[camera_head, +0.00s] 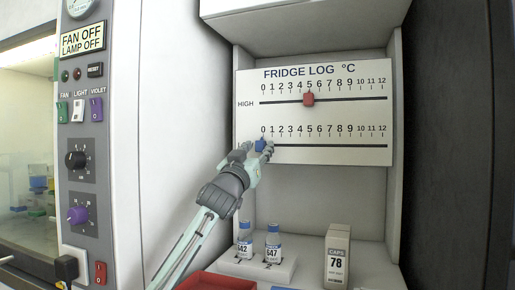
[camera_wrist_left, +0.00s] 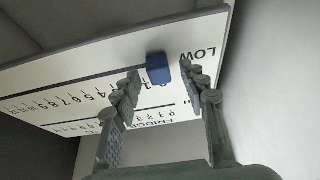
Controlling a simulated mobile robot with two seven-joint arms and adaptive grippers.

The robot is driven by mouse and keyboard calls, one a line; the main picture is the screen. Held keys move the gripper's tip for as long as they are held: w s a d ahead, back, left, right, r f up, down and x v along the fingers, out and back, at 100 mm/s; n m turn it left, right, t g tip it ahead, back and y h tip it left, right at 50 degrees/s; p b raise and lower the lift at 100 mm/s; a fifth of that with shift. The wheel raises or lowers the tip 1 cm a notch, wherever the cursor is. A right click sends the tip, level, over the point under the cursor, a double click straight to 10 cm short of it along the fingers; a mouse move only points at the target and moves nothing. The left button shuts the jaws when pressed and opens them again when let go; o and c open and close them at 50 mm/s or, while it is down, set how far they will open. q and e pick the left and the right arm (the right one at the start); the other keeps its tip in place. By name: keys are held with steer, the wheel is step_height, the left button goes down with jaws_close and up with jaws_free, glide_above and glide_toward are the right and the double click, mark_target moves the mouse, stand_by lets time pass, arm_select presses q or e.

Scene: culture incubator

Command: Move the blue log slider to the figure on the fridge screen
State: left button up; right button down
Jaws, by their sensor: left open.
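The blue slider (camera_head: 260,145) sits at about 0, the left end of the lower scale on the white fridge log board (camera_head: 330,155). In the left wrist view the blue slider (camera_wrist_left: 158,69) stands near the LOW label, between the fingertips. My left gripper (camera_head: 259,149) is at the slider, its fingers open on either side; I cannot tell if either finger touches it. It partly hides the slider and the LOW label in the head view. The right gripper is not in view. I see no fridge screen with a figure.
A red slider (camera_head: 308,99) sits near 5 on the HIGH scale above. Below, two blue-capped vials (camera_head: 273,245) stand in a white rack, beside a CAPS 78 box (camera_head: 337,257) and a red tray (camera_head: 217,281). A switch panel (camera_head: 84,150) is at the left.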

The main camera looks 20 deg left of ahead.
arm_select(q)
jaws_close()
stand_by(0.3)
steer(key=shift+d, duration=0.15)
steer(key=shift+d, duration=1.25)
jaws_free()
steer(key=shift+a, duration=0.1)
steer(key=v, duration=1.2)
